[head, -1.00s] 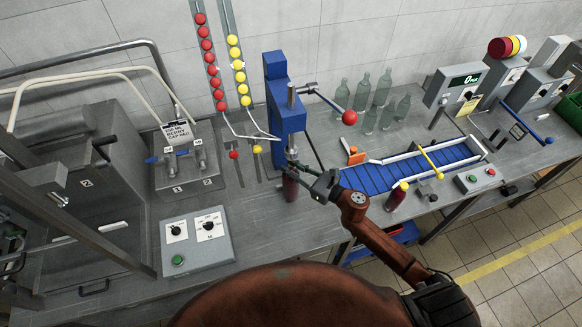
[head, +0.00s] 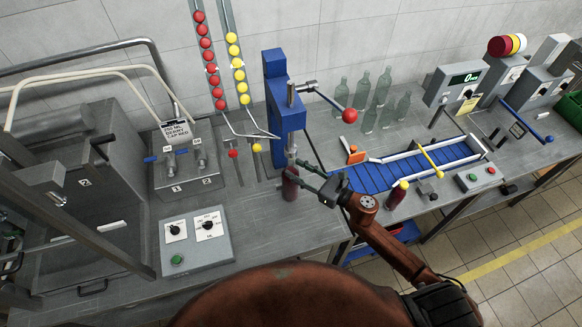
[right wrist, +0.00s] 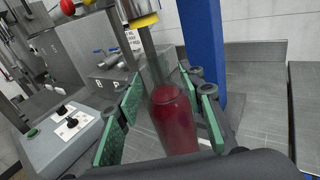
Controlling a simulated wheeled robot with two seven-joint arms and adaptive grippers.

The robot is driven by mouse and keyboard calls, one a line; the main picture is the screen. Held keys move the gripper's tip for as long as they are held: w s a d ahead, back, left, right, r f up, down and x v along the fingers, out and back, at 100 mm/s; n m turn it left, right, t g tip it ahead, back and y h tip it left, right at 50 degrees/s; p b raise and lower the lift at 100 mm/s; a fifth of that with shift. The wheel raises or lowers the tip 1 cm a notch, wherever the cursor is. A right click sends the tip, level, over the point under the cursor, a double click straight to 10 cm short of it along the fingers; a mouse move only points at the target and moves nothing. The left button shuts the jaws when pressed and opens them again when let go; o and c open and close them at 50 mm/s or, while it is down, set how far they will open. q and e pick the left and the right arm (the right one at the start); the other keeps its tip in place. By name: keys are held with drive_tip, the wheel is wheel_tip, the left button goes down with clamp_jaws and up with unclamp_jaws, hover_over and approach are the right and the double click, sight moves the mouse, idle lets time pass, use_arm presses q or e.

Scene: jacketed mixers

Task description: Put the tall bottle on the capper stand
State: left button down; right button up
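The tall bottle (head: 290,184), filled with dark red, stands upright under the head of the blue capper (head: 285,105). Its foot and the capper stand under it are hard to make out. In the right wrist view the red bottle (right wrist: 174,120) stands between the green finger pads of my right gripper (right wrist: 168,122). The pads are spread, with gaps at both sides of the bottle. In the head view my right gripper (head: 303,178) reaches in from the right at the bottle. Dark and green parts at the left edge may be my left gripper (head: 12,262); its fingers are unclear.
A yellow ring (right wrist: 145,21) shows under the capper head. The red-knobbed lever (head: 349,115) sticks out to the right. A blue conveyor (head: 400,172) and a yellow-capped bottle (head: 397,195) lie right. Empty bottles (head: 370,110) stand behind. A control box (head: 196,240) sits front left.

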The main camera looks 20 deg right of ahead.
drive_tip(key=b+v, duration=0.1)
drive_tip(key=v, duration=0.7)
drive_tip(key=shift+s+d+b, duration=0.25)
drive_tip(key=shift+s+b, duration=0.1)
